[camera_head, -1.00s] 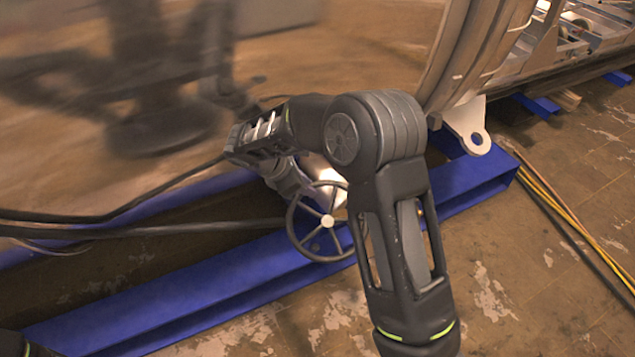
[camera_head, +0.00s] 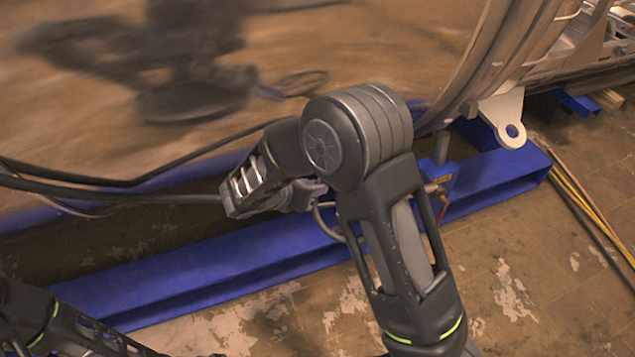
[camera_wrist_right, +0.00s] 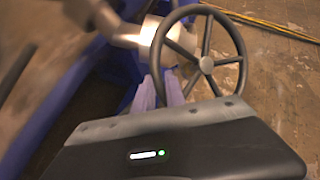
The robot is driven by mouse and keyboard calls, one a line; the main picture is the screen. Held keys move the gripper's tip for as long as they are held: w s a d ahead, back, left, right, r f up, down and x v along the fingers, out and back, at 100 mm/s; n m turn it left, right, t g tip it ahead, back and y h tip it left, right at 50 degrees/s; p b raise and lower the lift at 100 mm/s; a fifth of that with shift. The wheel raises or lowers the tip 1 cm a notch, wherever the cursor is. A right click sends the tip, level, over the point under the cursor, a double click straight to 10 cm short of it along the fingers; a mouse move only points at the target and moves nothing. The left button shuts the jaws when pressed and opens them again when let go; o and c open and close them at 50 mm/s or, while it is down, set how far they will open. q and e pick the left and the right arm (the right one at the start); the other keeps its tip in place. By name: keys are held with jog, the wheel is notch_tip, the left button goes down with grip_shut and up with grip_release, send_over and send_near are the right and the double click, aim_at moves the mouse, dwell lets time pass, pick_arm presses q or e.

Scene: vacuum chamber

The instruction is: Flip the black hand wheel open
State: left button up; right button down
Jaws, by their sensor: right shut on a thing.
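The black hand wheel (camera_wrist_right: 207,65) shows almost whole in the right wrist view, with its spokes and hub. In the head view my right arm hides most of it, and only a piece of its rim (camera_head: 322,222) shows below my wrist. My right gripper (camera_wrist_right: 159,80) has its two fingers at the near left side of the rim and is shut on it. In the head view the right gripper (camera_head: 312,188) is partly hidden behind my forearm. A piece of my left arm shows at the bottom left, but its gripper does not.
A blue beam (camera_head: 215,275) runs across the floor beneath the large metal chamber (camera_head: 330,50). Black cables (camera_head: 110,190) run along the left. Yellow hoses (camera_head: 585,205) lie at the right. The floor in front is clear.

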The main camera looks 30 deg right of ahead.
jog(key=shift+s+a+f, duration=0.1)
jog(key=shift+a+f, duration=0.05)
jog(key=c, duration=1.4)
grip_release()
jog(key=v, duration=0.7)
jog(key=shift+s+a+r, duration=0.15)
jog(key=shift+a+r, duration=0.1)
jog(key=shift+a, duration=0.05)
